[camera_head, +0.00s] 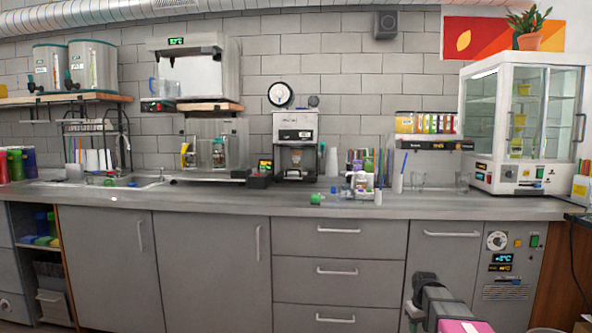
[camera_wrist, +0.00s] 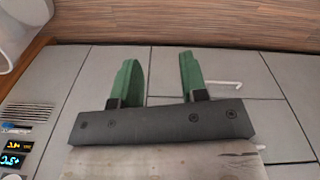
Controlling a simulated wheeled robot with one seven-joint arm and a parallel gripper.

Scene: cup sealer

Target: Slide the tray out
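The machine in the middle of the counter, grey and black with a light upper part (camera_head: 296,134), looks like the cup sealer. A dark opening shows in its lower front; I cannot clearly make out a tray there. My gripper shows in the wrist view (camera_wrist: 158,78) with its two green fingers apart and nothing between them. It is in front of the grey cabinet fronts, well away from the machine. In the head view my arm shows at the bottom right, and the fingertips cannot be made out.
The grey counter (camera_head: 240,199) has small bottles (camera_head: 360,182) and a green-capped item (camera_head: 317,199) right of the machine. A glass display cabinet (camera_head: 521,125) stands at the right. A sink (camera_head: 122,181) is at the left. Drawers with handles (camera_head: 338,229) lie below.

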